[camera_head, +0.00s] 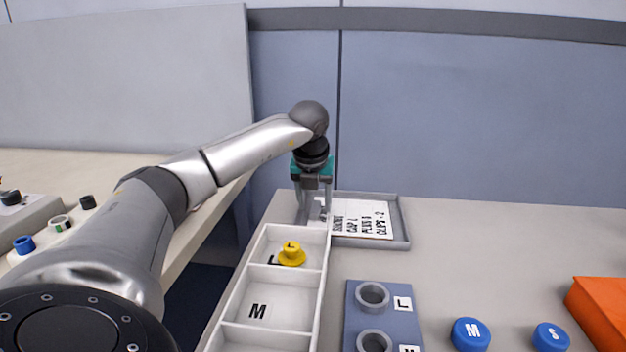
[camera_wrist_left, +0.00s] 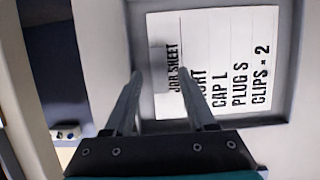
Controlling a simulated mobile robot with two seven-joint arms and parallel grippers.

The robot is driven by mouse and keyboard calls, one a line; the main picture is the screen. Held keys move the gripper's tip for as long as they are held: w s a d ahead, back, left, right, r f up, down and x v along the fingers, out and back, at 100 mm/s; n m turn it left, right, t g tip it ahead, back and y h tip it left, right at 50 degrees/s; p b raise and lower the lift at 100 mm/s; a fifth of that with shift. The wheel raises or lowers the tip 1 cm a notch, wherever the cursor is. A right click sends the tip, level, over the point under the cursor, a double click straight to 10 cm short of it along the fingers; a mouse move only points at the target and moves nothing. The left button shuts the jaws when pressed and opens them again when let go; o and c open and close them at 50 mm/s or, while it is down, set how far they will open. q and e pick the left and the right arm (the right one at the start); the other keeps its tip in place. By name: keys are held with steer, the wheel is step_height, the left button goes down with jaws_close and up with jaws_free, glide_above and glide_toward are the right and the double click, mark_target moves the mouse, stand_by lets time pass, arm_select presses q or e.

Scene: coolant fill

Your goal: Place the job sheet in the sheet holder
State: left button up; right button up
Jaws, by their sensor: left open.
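The job sheet (camera_head: 362,219) is a white card with black print. It lies flat inside a grey shallow tray, the sheet holder (camera_head: 401,222), at the back of the table. The sheet also shows in the left wrist view (camera_wrist_left: 230,70), within the grey rim of the holder (camera_wrist_left: 298,70). My left gripper (camera_head: 314,215) is open at the sheet's left end, its two fingers (camera_wrist_left: 160,98) apart with nothing held between them. The fingers hide part of the sheet's left side. My right gripper is not in view.
A white compartment box (camera_head: 274,312) stands in front of the holder, with a yellow cap (camera_head: 291,254) in its L compartment. A blue-grey block (camera_head: 398,312) with round sockets, blue caps (camera_head: 471,334) and an orange object (camera_head: 602,312) are to the right. The table's back right is clear.

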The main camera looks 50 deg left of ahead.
arm_select(q)
steer(key=p+v, duration=0.3)
steer(key=v, duration=0.8)
steer(key=shift+r, duration=0.2)
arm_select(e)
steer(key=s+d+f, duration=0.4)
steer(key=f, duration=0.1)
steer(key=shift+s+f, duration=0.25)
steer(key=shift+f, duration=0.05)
